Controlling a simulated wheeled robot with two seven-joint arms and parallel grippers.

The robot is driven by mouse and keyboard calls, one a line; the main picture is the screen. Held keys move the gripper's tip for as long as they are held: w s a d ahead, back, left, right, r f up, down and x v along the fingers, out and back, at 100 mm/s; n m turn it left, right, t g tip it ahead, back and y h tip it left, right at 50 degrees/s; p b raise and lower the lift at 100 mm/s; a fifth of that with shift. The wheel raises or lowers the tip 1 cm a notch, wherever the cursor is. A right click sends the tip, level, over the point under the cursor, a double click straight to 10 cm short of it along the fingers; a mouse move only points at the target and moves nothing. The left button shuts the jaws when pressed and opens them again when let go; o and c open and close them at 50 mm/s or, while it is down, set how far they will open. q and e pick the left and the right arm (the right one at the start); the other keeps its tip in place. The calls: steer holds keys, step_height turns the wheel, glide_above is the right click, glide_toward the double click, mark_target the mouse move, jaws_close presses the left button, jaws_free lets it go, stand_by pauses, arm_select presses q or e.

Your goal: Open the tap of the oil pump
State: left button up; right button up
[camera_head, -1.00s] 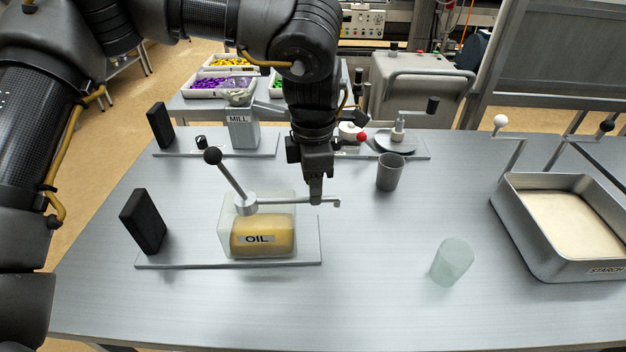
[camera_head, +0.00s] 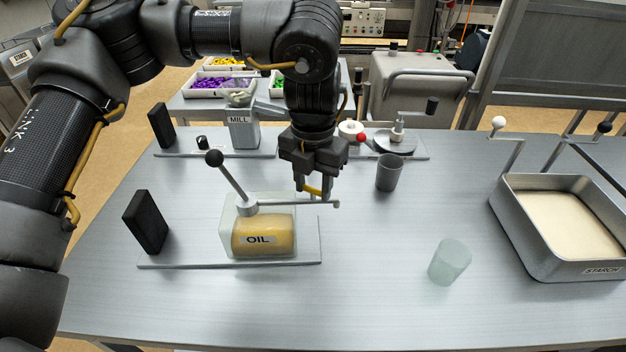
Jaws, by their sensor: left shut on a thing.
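The oil pump stands on a flat base plate on the left of the table, with a clear tank of yellow oil (camera_head: 262,236) labelled OIL. A lever with a black knob (camera_head: 214,158) leans up to the left from its top. A thin grey spout (camera_head: 283,202) runs right from the pump and turns down at its end. My left gripper (camera_head: 315,192) is at the spout, fingers pointing down, shut on a small yellow piece that appears to be the tap. The fingers partly hide it, so its exact angle is hard to tell. My right gripper is not in view.
A frosted cup (camera_head: 450,262) and a grey cup (camera_head: 389,172) stand to the right. A starch tray (camera_head: 516,236) is at far right, a mill (camera_head: 241,132) behind. A black block (camera_head: 146,222) stands left of the tank. The front table area is clear.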

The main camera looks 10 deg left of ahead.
arm_select(q)
steer(key=n, duration=0.5)
steer(key=shift+n+p, duration=0.35)
steer(key=shift+n, duration=0.05)
stand_by(0.3)
steer(key=o, duration=1)
step_height(320, 180, up, 11)
steer(key=shift+f+b, duration=0.1)
steer(key=shift+b, duration=0.2)
